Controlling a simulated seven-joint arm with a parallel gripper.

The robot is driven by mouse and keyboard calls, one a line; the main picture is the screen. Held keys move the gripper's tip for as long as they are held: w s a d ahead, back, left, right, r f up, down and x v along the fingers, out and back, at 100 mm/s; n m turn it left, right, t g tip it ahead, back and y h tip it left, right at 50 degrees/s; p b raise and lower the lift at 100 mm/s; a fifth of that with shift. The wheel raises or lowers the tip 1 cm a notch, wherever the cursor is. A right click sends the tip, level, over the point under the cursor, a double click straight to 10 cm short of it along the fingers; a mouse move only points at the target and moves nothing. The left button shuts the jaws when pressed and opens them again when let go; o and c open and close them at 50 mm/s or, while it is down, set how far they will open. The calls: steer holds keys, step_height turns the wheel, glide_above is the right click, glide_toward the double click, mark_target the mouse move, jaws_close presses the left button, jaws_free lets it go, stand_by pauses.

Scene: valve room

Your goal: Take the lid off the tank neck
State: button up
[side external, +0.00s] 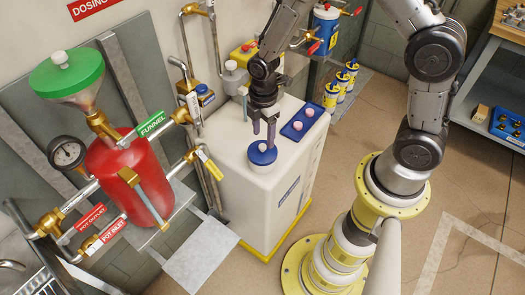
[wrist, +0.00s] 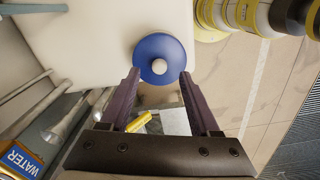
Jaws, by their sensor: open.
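The blue round lid (side external: 262,158) with a pale knob sits on top of the white tank (side external: 240,195), near its front edge. The lid shows in the wrist view (wrist: 160,45) with its knob roughly midway between the fingertips. The neck under the lid is hidden. My gripper (side external: 264,142) points down just above the lid, its fingers apart with nothing held. In the wrist view, my gripper (wrist: 159,75) has one finger on each side of the lid's near part. I cannot tell whether the fingers touch the lid.
A blue tray (side external: 290,131) with pale round pieces lies on the tank top, right of the lid. A red pot (side external: 122,180) with a green-topped funnel (side external: 66,75) stands left. Pipes and valves rise behind. Several blue-and-yellow containers (side external: 342,85) stand at the back right.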

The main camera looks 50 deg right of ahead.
mark_target(263, 145)
steer(key=shift+f, duration=1.85)
jaws_close()
